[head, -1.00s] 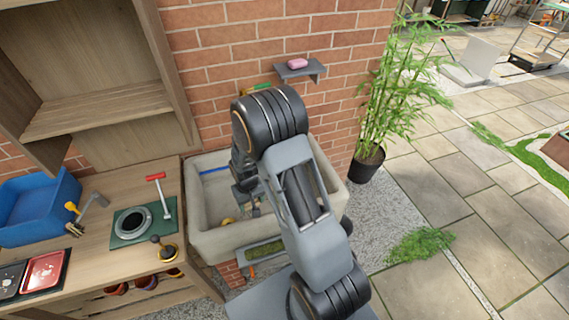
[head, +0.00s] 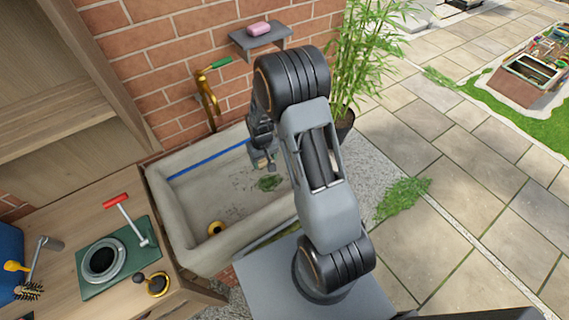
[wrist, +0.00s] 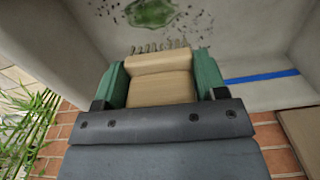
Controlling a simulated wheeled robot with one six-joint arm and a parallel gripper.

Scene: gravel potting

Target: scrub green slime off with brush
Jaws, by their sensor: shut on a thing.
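A stone sink (head: 185,215) stands against the brick wall. A green slime patch (head: 270,183) lies on its floor, with small dark specks around it. My gripper (head: 264,160) is inside the sink, close to the slime. In the wrist view my gripper (wrist: 161,72) has its green fingers shut on a pale wooden brush (wrist: 160,88). The brush's bristles point toward the slime (wrist: 150,12), which shows just beyond them, apart in the picture. I cannot tell whether the bristles touch the sink floor. My arm hides the sink's right part.
A blue line (head: 208,160) runs along the sink's back. A brass tap (head: 208,95) and a shelf with pink soap (head: 258,28) are on the wall. A bench (head: 75,205) with tools stands left.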

